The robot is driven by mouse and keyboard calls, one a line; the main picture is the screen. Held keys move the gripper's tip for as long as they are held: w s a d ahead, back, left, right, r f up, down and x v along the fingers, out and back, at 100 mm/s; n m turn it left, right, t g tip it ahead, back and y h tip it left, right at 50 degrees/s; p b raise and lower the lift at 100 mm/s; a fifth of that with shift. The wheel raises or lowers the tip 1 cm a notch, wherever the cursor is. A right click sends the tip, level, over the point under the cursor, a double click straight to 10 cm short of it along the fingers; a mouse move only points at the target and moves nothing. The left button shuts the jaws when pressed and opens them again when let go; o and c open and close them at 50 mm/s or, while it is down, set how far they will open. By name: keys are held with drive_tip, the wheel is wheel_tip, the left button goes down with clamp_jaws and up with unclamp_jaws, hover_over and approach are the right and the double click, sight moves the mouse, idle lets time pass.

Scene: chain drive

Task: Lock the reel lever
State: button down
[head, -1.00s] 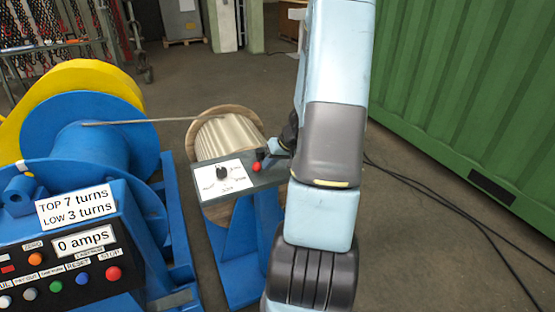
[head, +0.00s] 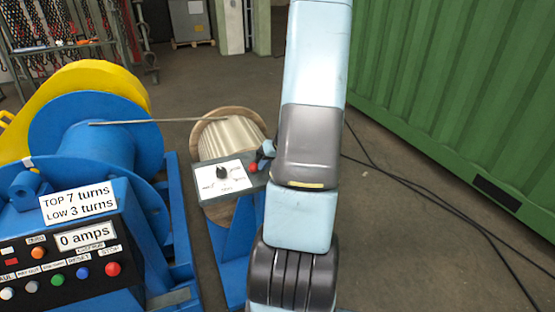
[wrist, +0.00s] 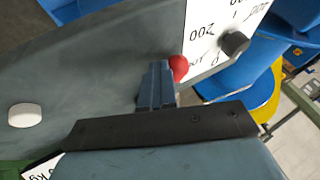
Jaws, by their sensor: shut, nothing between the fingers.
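The red ball knob (head: 253,167) of a lever sits at the right edge of the grey control box (head: 207,190) by the wooden reel (head: 216,116). It also shows in the wrist view (wrist: 179,68), just right of my fingertips. My gripper (wrist: 158,68) is shut and empty, its blue-grey fingers pointing at the box beside the knob. Whether they touch the knob or box I cannot tell. In the head view my gripper (head: 267,150) is partly hidden by my arm. The lever's stem is mostly hidden.
A white dial plate (head: 226,180) with a black knob (head: 222,172) is on the box. A blue winch (head: 95,150) with a button panel (head: 70,270) stands left, a rod or line running to the reel. A green container (head: 470,90) stands right; cables lie on open floor.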

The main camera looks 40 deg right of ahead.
drive_tip(key=shift+a, duration=0.3)
drive_tip(key=shift+d, duration=0.1)
drive_tip(key=shift+s+d, duration=0.15)
drive_tip(key=shift+d, duration=0.1)
drive_tip(key=s+d, duration=0.1)
drive_tip(key=s+d+r, duration=0.1)
drive_tip(key=shift+s+d, duration=0.35)
drive_tip(key=shift+s, duration=0.05)
drive_tip(key=s+r, duration=0.5)
drive_tip(key=r, duration=0.3)
drive_tip(key=shift+d, duration=0.3)
